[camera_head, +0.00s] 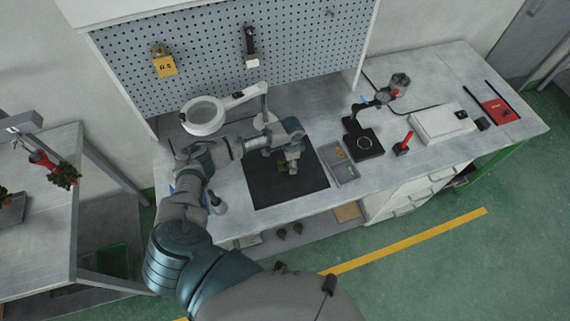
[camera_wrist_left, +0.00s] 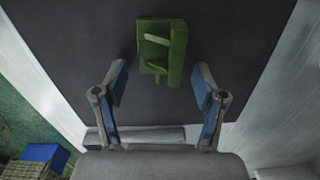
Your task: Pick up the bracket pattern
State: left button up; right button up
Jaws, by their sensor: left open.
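The bracket pattern (camera_wrist_left: 178,52) is a green angular part lying on a dark mat (camera_wrist_left: 75,45). In the left wrist view it sits ahead of and between the fingertips, a little nearer the right finger. My left gripper (camera_wrist_left: 160,85) is open with blue pads and holds nothing. In the head view my left gripper (camera_head: 291,164) hangs over the mat (camera_head: 262,188) and partly hides the green bracket (camera_head: 284,168). My right gripper is not in view.
A grey parts tray (camera_head: 345,174) lies right of the mat. A ring-lamp magnifier (camera_head: 204,116) stands behind my arm. A black device (camera_head: 364,145), a red-handled item (camera_head: 403,146) and a white box (camera_head: 441,124) stand further right. A small bottle (camera_head: 215,202) stands left of the mat.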

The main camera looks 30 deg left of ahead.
pick_arm(q)
jog(key=shift+a, duration=0.15)
jog(key=shift+d, duration=0.25)
jog(key=c, duration=1.1)
